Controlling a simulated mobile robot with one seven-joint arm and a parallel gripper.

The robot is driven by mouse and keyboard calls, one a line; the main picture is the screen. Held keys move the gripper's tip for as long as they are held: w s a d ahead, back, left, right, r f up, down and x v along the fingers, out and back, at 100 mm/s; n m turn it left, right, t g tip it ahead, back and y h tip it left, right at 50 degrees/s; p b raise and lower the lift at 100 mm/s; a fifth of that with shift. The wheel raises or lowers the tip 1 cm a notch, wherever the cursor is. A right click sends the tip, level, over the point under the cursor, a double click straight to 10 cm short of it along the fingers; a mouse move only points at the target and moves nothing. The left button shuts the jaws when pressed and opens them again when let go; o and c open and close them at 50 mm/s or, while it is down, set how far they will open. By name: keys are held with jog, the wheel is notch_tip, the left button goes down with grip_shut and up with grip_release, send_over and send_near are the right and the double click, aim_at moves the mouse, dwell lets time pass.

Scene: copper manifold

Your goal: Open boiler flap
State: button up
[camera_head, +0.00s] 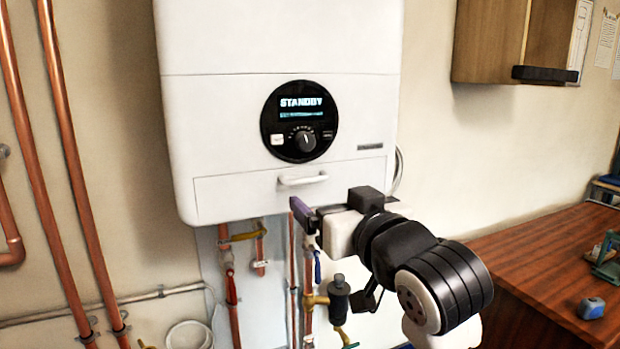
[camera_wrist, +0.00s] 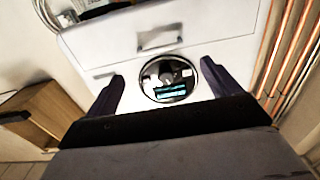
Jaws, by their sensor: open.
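The white boiler (camera_head: 230,120) hangs on the wall with a round black display reading STANDBY. The boiler flap (camera_head: 235,193) is the low front panel, and it looks closed. Its pale bar handle (camera_head: 302,180) is at the flap's upper middle. My gripper (camera_head: 303,212) is open and empty, just below the handle in the head view and apart from it. In the wrist view, which is upside down, the handle (camera_wrist: 160,38) lies beyond my open fingers (camera_wrist: 162,73), roughly centred between them. The round display (camera_wrist: 169,78) shows between the fingers.
Copper pipes (camera_head: 65,150) run up the wall at left. Valves and pipes (camera_head: 318,300) hang under the boiler, close below my gripper. A wooden desk (camera_head: 540,265) stands at right, with a wooden wall cabinet (camera_head: 490,40) above.

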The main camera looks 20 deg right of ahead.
aim_at(307, 182)
jog(key=w+p, duration=0.1)
jog(key=w, duration=0.8)
jog(key=shift+w+a+p, duration=0.15)
jog(key=shift+p, duration=0.25)
jog(key=c, duration=1.1)
jog(key=shift+f, duration=0.1)
